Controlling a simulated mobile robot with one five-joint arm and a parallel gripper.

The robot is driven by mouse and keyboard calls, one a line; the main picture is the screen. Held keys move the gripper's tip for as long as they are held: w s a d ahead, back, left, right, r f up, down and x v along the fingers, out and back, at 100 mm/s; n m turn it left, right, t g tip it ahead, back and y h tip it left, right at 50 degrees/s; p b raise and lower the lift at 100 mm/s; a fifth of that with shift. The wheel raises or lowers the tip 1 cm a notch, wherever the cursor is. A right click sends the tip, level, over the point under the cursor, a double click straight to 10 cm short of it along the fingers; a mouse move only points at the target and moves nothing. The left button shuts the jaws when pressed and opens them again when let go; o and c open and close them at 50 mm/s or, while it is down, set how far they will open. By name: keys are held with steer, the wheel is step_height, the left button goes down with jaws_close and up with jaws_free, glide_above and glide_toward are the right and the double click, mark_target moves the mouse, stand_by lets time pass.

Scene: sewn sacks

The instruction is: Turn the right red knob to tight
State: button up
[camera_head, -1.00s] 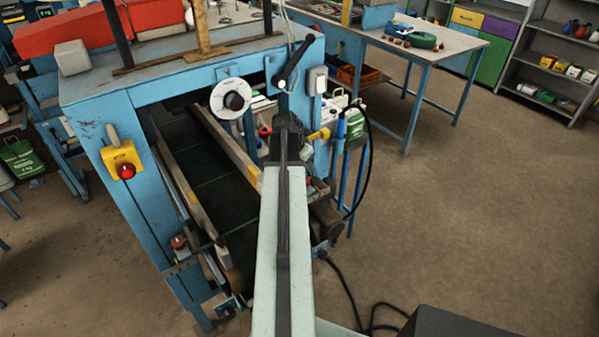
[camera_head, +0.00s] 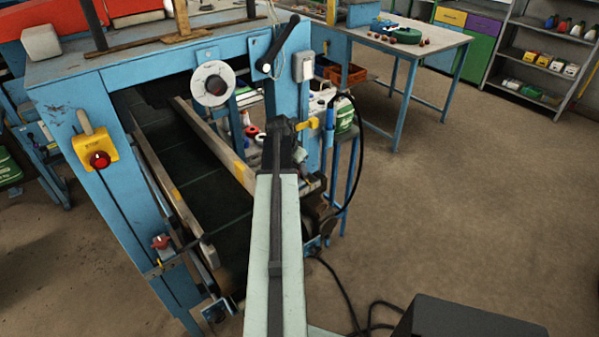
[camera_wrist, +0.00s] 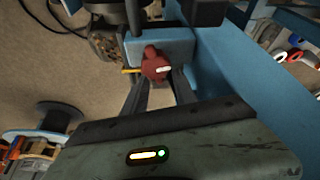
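A red knob (camera_wrist: 154,65) with a white mark pointing right sits on a blue bracket (camera_wrist: 172,46) in the wrist view. A thin yellow strip (camera_wrist: 132,70) shows at its left. My gripper (camera_wrist: 160,80) is open, its two dark fingers below the knob and to either side. I cannot tell whether they touch it. In the head view my arm hides most of this area. Another red knob (camera_head: 161,242) sits low on the left side of the blue machine (camera_head: 68,100).
A yellow box with a red button (camera_head: 100,160) is on the machine's left post. A white dial (camera_head: 213,83) and a black lever (camera_head: 278,45) are on its front. A black hose (camera_head: 362,140) and floor cables (camera_head: 345,290) lie at the right. Open floor (camera_head: 480,190) lies further right.

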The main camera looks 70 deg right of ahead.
steer(key=shift+c, duration=0.3)
jaws_close()
steer(key=shift+a, duration=0.1)
steer(key=shift+s+a+m+g+y, duration=0.15)
steer(key=shift+m+g+y, duration=0.2)
steer(key=shift+m, duration=0.85)
steer(key=shift+o, duration=0.3)
jaws_free()
